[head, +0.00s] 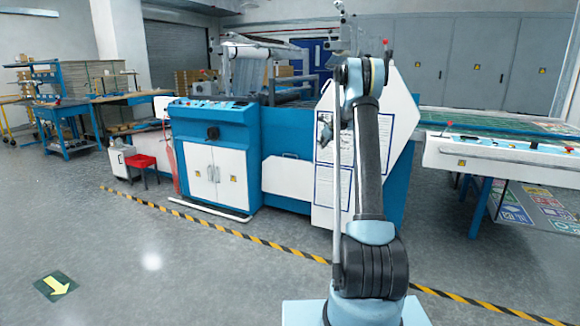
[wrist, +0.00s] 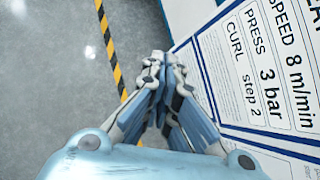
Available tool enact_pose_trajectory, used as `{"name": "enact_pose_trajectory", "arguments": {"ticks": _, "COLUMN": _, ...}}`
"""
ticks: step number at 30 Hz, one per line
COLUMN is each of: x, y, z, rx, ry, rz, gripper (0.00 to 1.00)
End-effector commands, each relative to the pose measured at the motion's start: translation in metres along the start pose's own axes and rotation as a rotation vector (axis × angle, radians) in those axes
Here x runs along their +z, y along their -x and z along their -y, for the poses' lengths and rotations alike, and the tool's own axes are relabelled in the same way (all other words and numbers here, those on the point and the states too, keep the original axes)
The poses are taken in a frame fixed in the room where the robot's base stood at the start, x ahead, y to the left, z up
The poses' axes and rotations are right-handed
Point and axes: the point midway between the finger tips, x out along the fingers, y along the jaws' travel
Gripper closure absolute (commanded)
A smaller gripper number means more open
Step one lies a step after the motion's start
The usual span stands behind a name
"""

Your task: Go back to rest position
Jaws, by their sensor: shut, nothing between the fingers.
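My gripper (wrist: 164,62) is in the middle of the wrist view, its fingers shut together with nothing between them. It points down over the grey floor, just left of a white sign (wrist: 250,70) with blue borders. The readable words on the sign include "SPEED 8 m/min", "PRESS 3 bar" and "CURL step 2". In the head view my arm stands upright in front of the blue and white laminating machine (head: 285,140). The arm partly covers the machine's white sign panel (head: 400,115).
A black and yellow floor stripe (head: 235,233) runs in front of the machine and shows in the wrist view (wrist: 117,65). A red stool (head: 143,163) stands left of the machine. A conveyor table (head: 500,155) is at the right.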

Motion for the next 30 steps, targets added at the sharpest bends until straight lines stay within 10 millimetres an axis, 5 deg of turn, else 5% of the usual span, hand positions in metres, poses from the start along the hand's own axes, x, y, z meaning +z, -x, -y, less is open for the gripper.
{"name": "enact_pose_trajectory", "arguments": {"ticks": 14, "x": -0.017, "y": 0.133, "z": -0.084, "rx": 0.053, "ry": 0.472, "rz": -0.088, "gripper": 1.00}}
{"name": "enact_pose_trajectory", "arguments": {"ticks": 30, "x": -0.083, "y": 0.261, "z": -0.190, "rx": 0.155, "ry": 1.000, "rz": -0.167, "gripper": 1.00}}
